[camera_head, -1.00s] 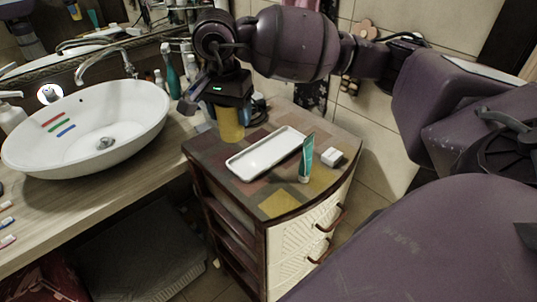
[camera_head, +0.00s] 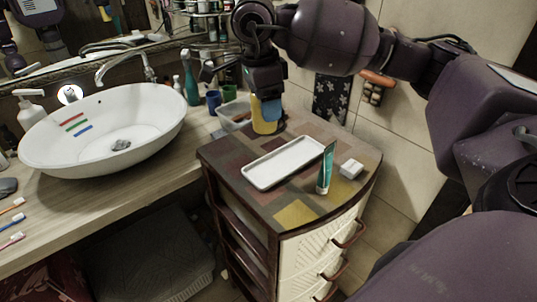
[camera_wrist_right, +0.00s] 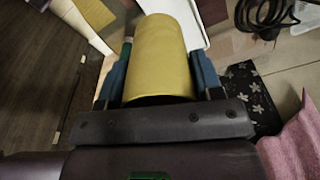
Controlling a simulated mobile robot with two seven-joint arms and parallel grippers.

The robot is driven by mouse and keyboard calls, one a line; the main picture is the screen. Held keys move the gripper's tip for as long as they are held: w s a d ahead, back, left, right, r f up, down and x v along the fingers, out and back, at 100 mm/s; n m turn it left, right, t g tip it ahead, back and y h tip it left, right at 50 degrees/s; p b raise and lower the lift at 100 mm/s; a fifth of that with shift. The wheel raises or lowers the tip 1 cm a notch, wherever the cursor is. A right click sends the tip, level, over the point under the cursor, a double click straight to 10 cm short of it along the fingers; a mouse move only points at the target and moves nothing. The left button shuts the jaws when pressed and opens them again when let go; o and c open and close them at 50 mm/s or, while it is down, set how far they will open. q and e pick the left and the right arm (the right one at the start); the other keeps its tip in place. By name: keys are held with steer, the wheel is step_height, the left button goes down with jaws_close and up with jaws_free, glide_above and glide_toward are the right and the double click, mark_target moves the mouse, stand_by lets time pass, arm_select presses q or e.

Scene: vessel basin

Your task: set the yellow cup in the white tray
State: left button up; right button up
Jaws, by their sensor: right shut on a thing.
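The yellow cup (camera_head: 265,125) is in my right gripper (camera_head: 268,105), at the back left of the cabinet top; I cannot tell whether its base touches the top. In the right wrist view the cup (camera_wrist_right: 162,55) lies between the two blue fingers (camera_wrist_right: 160,85), which are shut on it. The white tray (camera_head: 248,181) is empty and lies flat on the cabinet top, in front of the cup and apart from it. Part of a white rim, likely the tray's, shows at the top of the wrist view. My left gripper is not in view.
A teal tube (camera_head: 326,170) stands at the tray's right end, with a small white box (camera_head: 351,168) beside it. A clear container (camera_head: 233,117) and a blue cup (camera_head: 213,102) are left of the yellow cup. A white basin (camera_head: 60,165) stands on the counter at left.

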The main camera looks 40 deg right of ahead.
step_height(320, 180, down, 14)
steer(key=shift+r, duration=0.25)
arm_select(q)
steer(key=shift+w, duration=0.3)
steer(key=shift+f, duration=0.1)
arm_select(e)
steer(key=shift+f+b, duration=0.1)
steer(key=shift+b, duration=0.2)
steer(key=o, duration=0.9)
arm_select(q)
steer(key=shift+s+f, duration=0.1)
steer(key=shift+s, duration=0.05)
